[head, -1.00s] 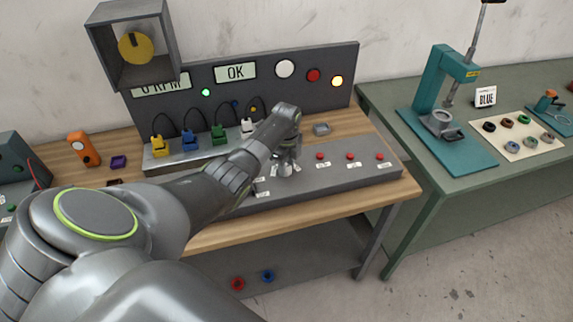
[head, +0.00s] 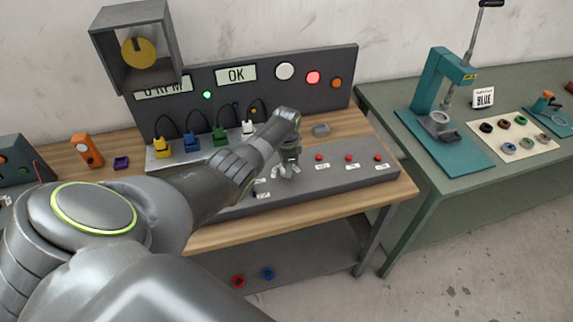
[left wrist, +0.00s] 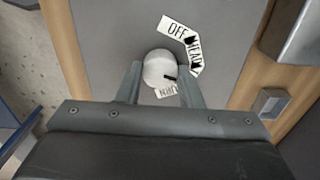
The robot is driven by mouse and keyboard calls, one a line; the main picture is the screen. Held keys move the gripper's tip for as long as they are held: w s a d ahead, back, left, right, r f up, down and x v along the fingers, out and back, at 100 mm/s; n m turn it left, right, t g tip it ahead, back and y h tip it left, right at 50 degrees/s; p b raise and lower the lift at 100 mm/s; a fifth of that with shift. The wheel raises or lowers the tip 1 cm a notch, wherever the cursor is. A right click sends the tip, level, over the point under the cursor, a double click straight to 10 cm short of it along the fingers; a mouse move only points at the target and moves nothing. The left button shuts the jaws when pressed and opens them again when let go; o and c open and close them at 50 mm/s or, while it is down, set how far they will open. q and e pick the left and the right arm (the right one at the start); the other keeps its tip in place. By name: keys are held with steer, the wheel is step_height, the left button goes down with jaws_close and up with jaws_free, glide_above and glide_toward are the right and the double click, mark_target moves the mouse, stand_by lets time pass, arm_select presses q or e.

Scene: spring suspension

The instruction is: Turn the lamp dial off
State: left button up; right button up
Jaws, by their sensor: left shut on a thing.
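My left gripper (left wrist: 158,80) is shut on the dial, one finger on each side. In the head view my left gripper (head: 287,172) is at the console panel and hides the dial. My right gripper is not seen.
On the upright board, the red lamp (head: 313,78) glows; the white lamp (head: 285,71) and amber lamp (head: 337,83) look unlit. Red buttons (head: 349,158) sit right of the gripper. Several coloured plugs (head: 191,143) stand behind my arm. A green bench (head: 450,190) is at the right.

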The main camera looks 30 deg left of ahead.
arm_select(q)
steer(key=n+p, duration=0.1)
steer(key=n, duration=0.3)
steer(key=shift+n, duration=0.3)
steer(key=n, duration=0.4)
steer(key=shift+n+p, duration=0.3)
steer(key=n, duration=0.3)
steer(key=shift+a, duration=0.1)
steer(key=shift+n, duration=2.2)
steer(key=o, duration=1)
steer(key=shift+c, duration=0.2)
steer(key=shift+r, duration=0.1)
